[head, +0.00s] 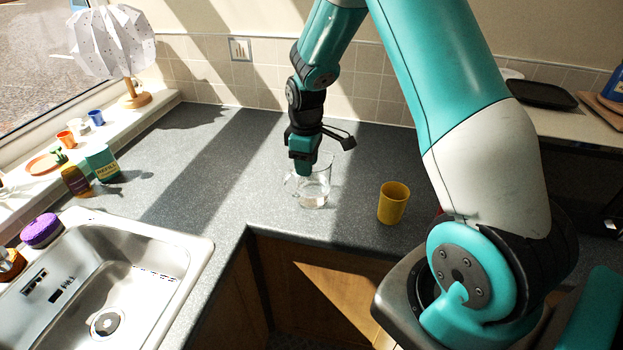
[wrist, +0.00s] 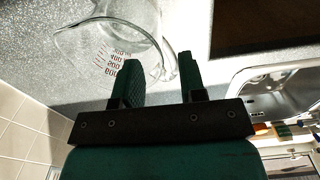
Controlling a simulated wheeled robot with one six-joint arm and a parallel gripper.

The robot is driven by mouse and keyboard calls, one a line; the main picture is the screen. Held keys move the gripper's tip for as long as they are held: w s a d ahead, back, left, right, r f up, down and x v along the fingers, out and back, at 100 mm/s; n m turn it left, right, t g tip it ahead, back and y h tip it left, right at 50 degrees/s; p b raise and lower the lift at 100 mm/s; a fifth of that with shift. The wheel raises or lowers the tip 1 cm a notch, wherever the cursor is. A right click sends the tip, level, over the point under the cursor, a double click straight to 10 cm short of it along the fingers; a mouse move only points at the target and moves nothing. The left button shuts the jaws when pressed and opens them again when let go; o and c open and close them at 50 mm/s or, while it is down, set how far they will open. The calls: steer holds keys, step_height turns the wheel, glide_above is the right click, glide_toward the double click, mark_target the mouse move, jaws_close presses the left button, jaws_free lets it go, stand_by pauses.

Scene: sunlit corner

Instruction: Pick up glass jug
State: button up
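The glass jug (head: 316,192) is clear and stands upright on the grey worktop, its handle towards the left. In the wrist view the jug (wrist: 98,42) shows red measuring marks, with its handle curving across the space between my two fingers. My gripper (head: 302,168) points down at the handle side of the jug. In the wrist view my gripper (wrist: 160,60) is open, with a clear gap between the fingers. Whether either finger touches the glass cannot be told. The gripper hides part of the jug's rim in the head view.
A yellow cup (head: 393,204) stands right of the jug. The steel sink (head: 150,262) is at the left front. A bottle (head: 76,181) and green refill box (head: 103,164) stand left. A lamp (head: 118,45) is on the sill. The worktop behind the jug is clear.

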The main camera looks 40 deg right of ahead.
mark_target(308, 182)
steer(key=shift+f+p, duration=0.35)
steer(key=shift+f, duration=1.2)
steer(key=shift+c, duration=0.5)
jaws_close()
